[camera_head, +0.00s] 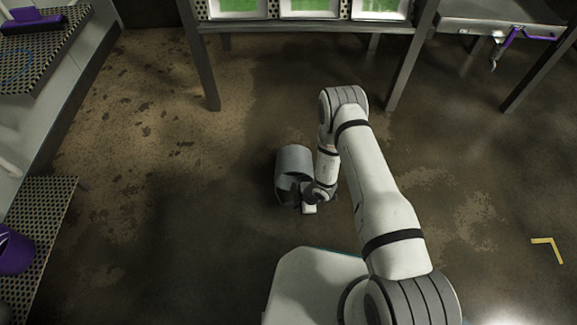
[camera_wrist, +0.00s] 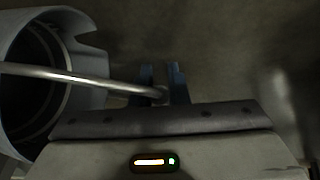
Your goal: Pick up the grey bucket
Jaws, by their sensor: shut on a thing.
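The grey bucket (camera_head: 294,161) is in the middle of the head view, partly hidden by my wrist. In the wrist view the bucket (camera_wrist: 88,75) is at the left, its round dark opening turned toward the camera. A thin metal handle (camera_wrist: 70,76) runs from the bucket to the right. My gripper (camera_wrist: 160,88) has its blue fingers closed around the far end of this handle. In the head view my gripper (camera_head: 292,190) is beside the bucket and its fingers are hard to make out. I cannot tell whether the bucket touches the floor.
A table (camera_head: 300,27) with green-filled trays stands at the back. A metal sink-like unit (camera_head: 500,22) with a purple-handled tool is at the back right. Perforated shelves (camera_head: 40,235) and a purple container (camera_head: 14,252) line the left. Open stained floor surrounds the bucket.

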